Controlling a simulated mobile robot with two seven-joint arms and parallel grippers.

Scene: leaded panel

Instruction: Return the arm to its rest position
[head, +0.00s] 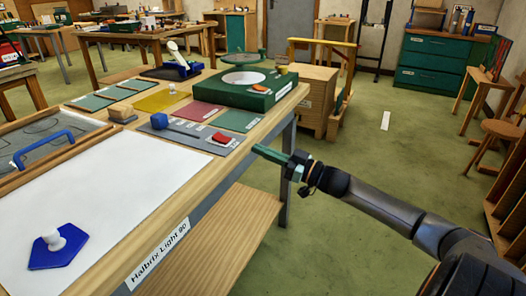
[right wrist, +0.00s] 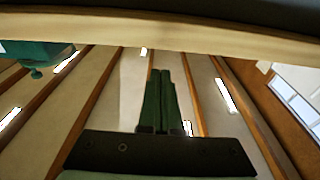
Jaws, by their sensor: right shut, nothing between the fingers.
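My right gripper (head: 268,153) is at the right edge of the workbench (head: 190,215), beside the grey tool mat, its green fingers pointing left. In the right wrist view the fingers (right wrist: 160,90) are together with nothing between them. That view looks up at the ceiling, with a pale wooden edge (right wrist: 160,30) across the top. My right arm reaches in from the lower right of the head view. My left gripper is not in view.
On the bench lie a blue piece with a white knob (head: 52,246), a blue block (head: 159,121), a red piece (head: 221,138), coloured sheets (head: 162,100) and a green box (head: 245,91). A wooden crate (head: 312,98) stands behind. Green floor (head: 385,165) is open to the right.

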